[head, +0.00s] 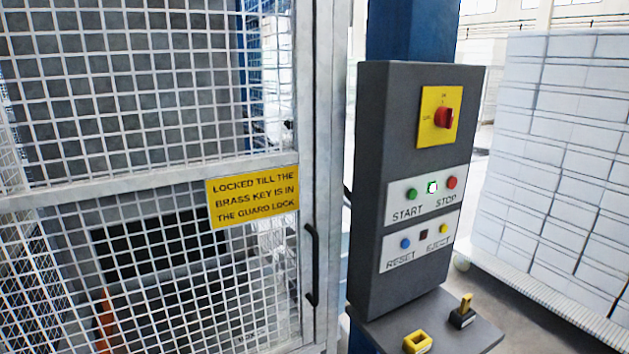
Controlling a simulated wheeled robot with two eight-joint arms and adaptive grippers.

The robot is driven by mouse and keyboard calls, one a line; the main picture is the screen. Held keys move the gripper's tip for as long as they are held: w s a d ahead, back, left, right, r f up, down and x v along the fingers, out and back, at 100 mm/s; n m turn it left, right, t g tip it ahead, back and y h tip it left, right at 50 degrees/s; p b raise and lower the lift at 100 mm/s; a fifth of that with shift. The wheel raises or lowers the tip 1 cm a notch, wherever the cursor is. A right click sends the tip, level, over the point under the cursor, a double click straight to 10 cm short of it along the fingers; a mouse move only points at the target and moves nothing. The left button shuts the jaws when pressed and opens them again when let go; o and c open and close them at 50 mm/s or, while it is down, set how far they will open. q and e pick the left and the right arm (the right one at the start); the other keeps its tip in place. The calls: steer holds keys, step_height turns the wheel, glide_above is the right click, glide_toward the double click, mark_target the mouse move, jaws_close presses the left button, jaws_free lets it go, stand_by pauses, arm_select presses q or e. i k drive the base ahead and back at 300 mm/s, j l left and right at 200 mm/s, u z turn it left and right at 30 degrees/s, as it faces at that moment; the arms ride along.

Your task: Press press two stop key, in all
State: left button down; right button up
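A dark grey control box (376,170) stands right of the guard door. Its upper white plate carries a green button (411,193) over the word START and a red button (451,182) over the word STOP. A bright white-green square lamp (432,187) sits between them and looks lit. A lower plate has a blue button (405,243) over RESET, a dark square (423,234) and a yellow button (444,228) over EJECT. No press number is readable on the box. Neither of my grippers is in view.
A red rotary switch (443,118) sits on a yellow plate above. A shelf (468,336) below holds a hollow yellow block (417,342) and a black block with a yellow upright piece (463,313). A mesh guard door with a handle (312,265) and yellow sign (252,196) fills the left. White stacks (560,150) stand right.

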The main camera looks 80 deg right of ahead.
mark_target(452, 182)
steer(key=z, duration=3.5)
